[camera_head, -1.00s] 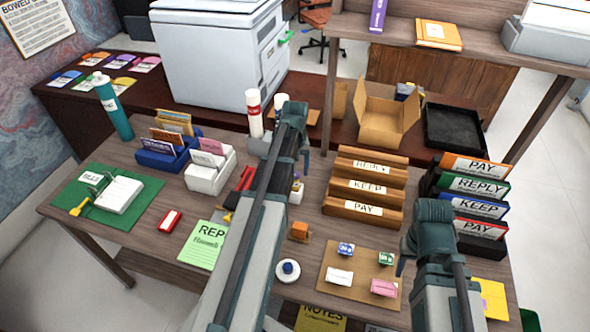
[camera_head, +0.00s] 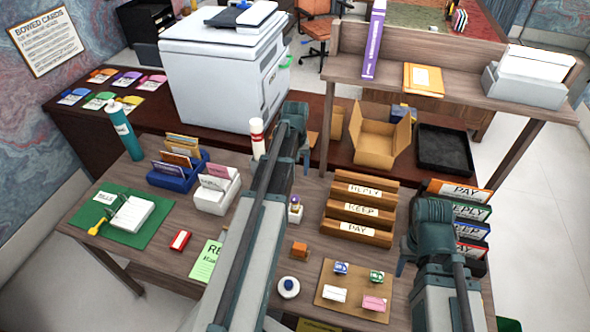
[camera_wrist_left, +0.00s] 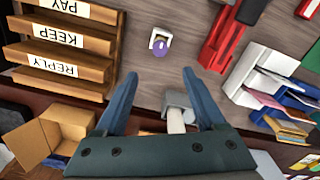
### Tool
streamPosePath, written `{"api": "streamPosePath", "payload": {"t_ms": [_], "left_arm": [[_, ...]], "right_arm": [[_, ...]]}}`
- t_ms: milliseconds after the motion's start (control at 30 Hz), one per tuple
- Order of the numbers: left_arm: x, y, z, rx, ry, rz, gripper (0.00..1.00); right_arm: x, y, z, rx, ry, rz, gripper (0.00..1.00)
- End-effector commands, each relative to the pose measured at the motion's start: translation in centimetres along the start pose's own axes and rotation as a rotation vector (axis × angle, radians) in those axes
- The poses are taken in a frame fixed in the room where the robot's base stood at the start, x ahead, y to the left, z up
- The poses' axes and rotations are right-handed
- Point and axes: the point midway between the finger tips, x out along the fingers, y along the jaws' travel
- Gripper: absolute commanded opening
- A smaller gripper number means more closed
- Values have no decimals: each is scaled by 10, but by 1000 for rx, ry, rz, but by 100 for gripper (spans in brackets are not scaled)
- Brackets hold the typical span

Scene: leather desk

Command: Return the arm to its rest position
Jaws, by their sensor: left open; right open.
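My left arm rises through the middle of the head view, with its gripper end (camera_head: 303,160) above the back of the wooden desk (camera_head: 215,245). In the left wrist view the left gripper (camera_wrist_left: 162,85) is open, its two blue-grey fingers spread with nothing held. A grey and white object (camera_wrist_left: 175,110) shows beyond the fingers; whether it is touched cannot be told. My right gripper (camera_head: 402,262) is at the right, beside the wooden card rack (camera_head: 361,210) and in front of the labelled trays (camera_head: 470,212). It is open, and its fingers are mostly hidden.
A shelf (camera_head: 455,85) stands over the back right. A printer (camera_head: 225,75), teal bottle (camera_head: 124,130), card holders (camera_head: 215,190) and cardboard box (camera_head: 381,140) crowd the back and left. A corkboard (camera_head: 352,300) with small stamps lies in front. Bare desk shows between the items.

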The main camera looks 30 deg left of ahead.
Motion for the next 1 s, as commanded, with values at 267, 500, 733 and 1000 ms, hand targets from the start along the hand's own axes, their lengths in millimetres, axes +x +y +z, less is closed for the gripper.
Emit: {"api": "streamPosePath", "payload": {"t_ms": [267, 500, 733, 1000], "left_arm": [[-7, 0, 0, 0, 0, 0, 72], [-7, 0, 0, 0, 0, 0, 72], [-4, 14, 15, 43, -2, -4, 72], [17, 104, 141, 426, -9, -48, 72]], "right_arm": [[-7, 1, 0, 0, 0, 0, 50], [-7, 1, 0, 0, 0, 0, 50], [-4, 0, 0, 0, 0, 0, 50], [17, -2, -1, 1, 0, 0, 50]]}}
